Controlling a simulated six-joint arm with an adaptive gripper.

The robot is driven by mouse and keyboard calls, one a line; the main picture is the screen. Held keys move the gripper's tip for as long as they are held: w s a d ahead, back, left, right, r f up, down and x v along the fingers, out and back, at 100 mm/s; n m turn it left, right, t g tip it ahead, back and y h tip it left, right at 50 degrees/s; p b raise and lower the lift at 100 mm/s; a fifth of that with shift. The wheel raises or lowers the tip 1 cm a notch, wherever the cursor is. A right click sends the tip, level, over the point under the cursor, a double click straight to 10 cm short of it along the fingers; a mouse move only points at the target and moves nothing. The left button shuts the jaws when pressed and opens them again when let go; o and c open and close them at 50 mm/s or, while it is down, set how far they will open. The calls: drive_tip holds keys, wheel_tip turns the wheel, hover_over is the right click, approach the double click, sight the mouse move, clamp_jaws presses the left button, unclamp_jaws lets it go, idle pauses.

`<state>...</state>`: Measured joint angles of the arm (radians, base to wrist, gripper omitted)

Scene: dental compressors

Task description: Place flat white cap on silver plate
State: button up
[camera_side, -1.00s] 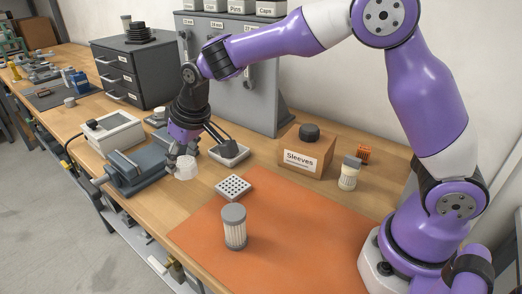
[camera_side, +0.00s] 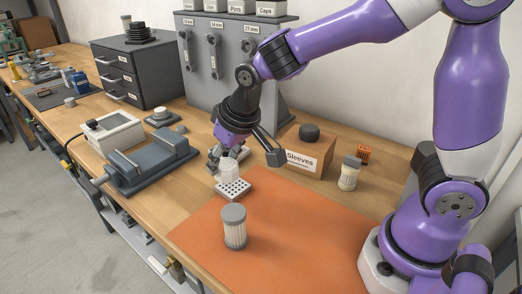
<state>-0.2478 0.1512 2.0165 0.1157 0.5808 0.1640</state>
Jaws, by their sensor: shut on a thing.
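My gripper (camera_side: 226,160) is shut on a white cap (camera_side: 228,172), which has a short, round shape. The cap is in front of the rear part of the silver plate (camera_side: 236,190), a small square plate with rows of dark holes. The cap overlaps the plate's back edge in the picture, and I cannot tell whether it touches the plate or hangs just above it. The fingers partly hide the cap's top.
A small tray (camera_side: 212,153) is mostly hidden behind my gripper. A grey vise-like device (camera_side: 150,165) stands left, a wooden Sleeves box (camera_side: 308,155) right. A ribbed cylinder with a grey lid (camera_side: 235,228) stands on the orange mat (camera_side: 290,240), which is otherwise largely clear.

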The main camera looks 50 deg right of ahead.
drive_tip(key=w+d+f, duration=0.2)
drive_tip(key=d+f, duration=0.1)
drive_tip(key=d, duration=0.1)
drive_tip(key=shift+w, duration=0.4)
drive_tip(key=shift+f, duration=1.95)
drive_tip(key=shift+f, duration=0.2)
drive_tip(key=o, duration=1.1)
drive_tip(key=shift+o, duration=0.2)
drive_tip(key=shift+r, duration=0.15)
